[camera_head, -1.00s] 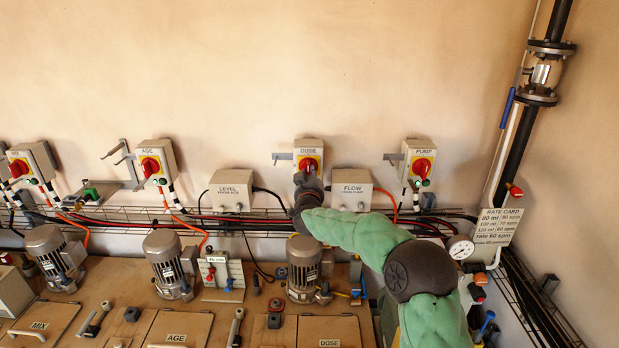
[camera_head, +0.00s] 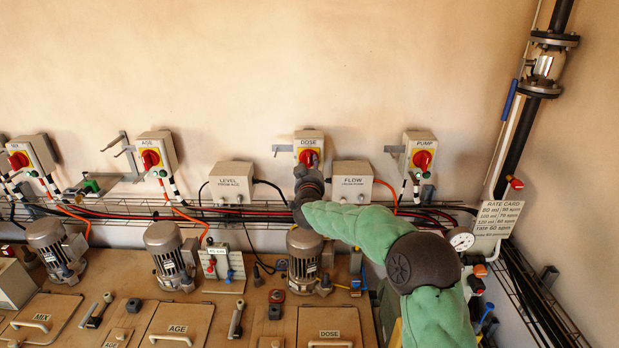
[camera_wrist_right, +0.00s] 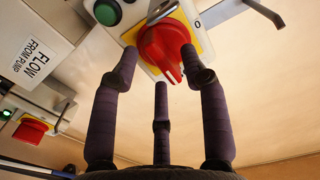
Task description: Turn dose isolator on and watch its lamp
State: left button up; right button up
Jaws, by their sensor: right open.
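The dose isolator (camera_head: 309,138) is a grey wall box with a yellow plate and a red rotary knob (camera_wrist_right: 163,47). In the right wrist view the knob's handle slants down and a "0" mark shows on the plate's right. The green lamp (camera_wrist_right: 107,12) beside the knob looks dark; the head view hides it behind my gripper. My right gripper (camera_wrist_right: 160,72) is open, its fingers spread around the knob's near side; contact cannot be told. In the head view its dark wrist (camera_head: 309,190) rises from below to the isolator. My left gripper is not in view.
The FLOW box (camera_head: 352,180) stands close right of my wrist, the LEVEL box (camera_head: 231,183) to its left. The PUMP isolator (camera_head: 419,152) and AGE isolator (camera_head: 157,152) flank them. A cable tray (camera_head: 180,214) and motors (camera_head: 304,255) lie below. The wall above is clear.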

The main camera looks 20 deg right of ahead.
jog(key=v, duration=1.1)
jog(key=shift+s, duration=0.2)
jog(key=shift+a, duration=0.1)
